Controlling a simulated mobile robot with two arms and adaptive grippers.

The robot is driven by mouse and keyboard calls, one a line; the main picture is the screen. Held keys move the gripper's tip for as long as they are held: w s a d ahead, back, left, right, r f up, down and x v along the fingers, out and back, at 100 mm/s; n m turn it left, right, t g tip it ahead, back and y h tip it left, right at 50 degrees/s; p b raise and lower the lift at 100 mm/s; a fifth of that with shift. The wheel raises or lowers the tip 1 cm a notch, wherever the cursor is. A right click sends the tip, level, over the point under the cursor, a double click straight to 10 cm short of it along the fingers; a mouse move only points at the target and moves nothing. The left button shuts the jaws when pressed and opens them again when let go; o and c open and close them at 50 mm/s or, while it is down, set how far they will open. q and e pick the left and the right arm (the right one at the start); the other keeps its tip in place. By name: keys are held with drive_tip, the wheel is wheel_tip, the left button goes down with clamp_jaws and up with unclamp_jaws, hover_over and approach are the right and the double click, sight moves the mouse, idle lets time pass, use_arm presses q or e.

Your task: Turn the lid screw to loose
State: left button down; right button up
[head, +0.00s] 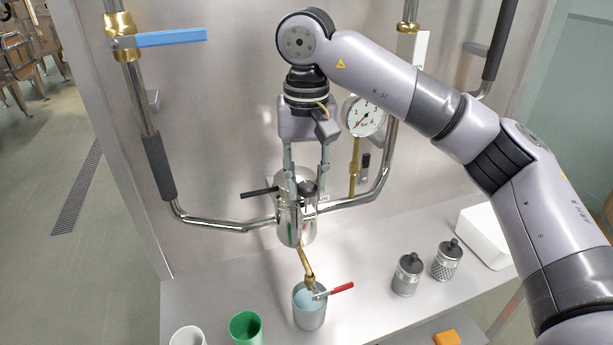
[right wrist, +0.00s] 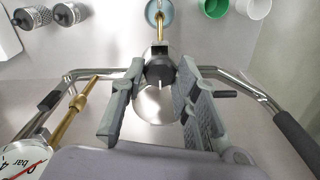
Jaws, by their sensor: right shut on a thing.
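The lid screw is a black knob (head: 307,187) on top of the steel housing (head: 290,225); in the right wrist view the knob (right wrist: 160,72) shows a short white mark. My right gripper (head: 305,180) points down from above, with its fingers at either side of the knob, shut on it. In the right wrist view the fingers hide parts of the housing's lid (right wrist: 156,106). A black lever handle (head: 259,193) sticks out to the left of the housing. My left gripper is not in view.
Steel pipes with black sleeves (head: 159,167) run to both sides of the housing. A pressure gauge (head: 364,116) stands close right of my gripper. Below are a red-handled tap (head: 340,289), a grey cup (head: 309,311), a green cup (head: 245,328) and two mesh filters (head: 407,275).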

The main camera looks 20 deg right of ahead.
sight(306, 184)
idle(0.4)
drive_tip(key=o, duration=1.2)
drive_tip(key=shift+c, duration=0.2)
drive_tip(key=shift+r, duration=0.15)
wheel_tip(306, 184, up, 12)
drive_tip(key=shift+f, duration=0.2)
